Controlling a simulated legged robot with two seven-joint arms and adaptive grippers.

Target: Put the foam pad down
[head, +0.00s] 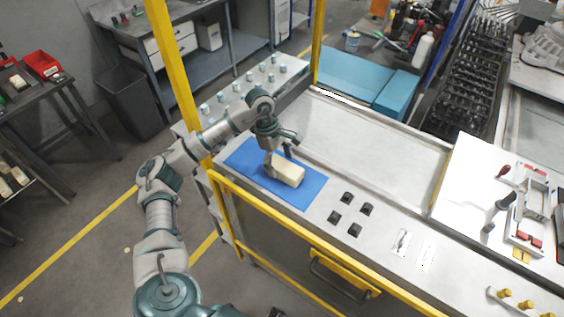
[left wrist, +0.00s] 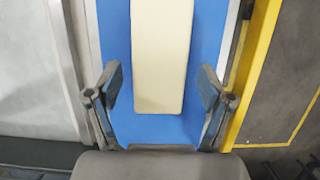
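The foam pad, a cream rectangular block (head: 287,173), rests on a blue mat (head: 306,190) on the grey workbench. In the left wrist view the foam pad (left wrist: 162,60) runs lengthwise between the fingers, with blue mat (left wrist: 117,35) on both sides. My left gripper (head: 279,158) is low over the pad's near-left end. In the left wrist view my left gripper (left wrist: 161,88) is open, with a gap between each finger and the pad. My right gripper is not in view.
Several black square blocks (head: 347,198) sit on the bench right of the mat. A yellow post (head: 172,70) and yellow rail (head: 300,245) border the bench near my left arm. A white panel with fixtures (head: 480,190) is at the right. The bench surface (head: 365,140) behind is clear.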

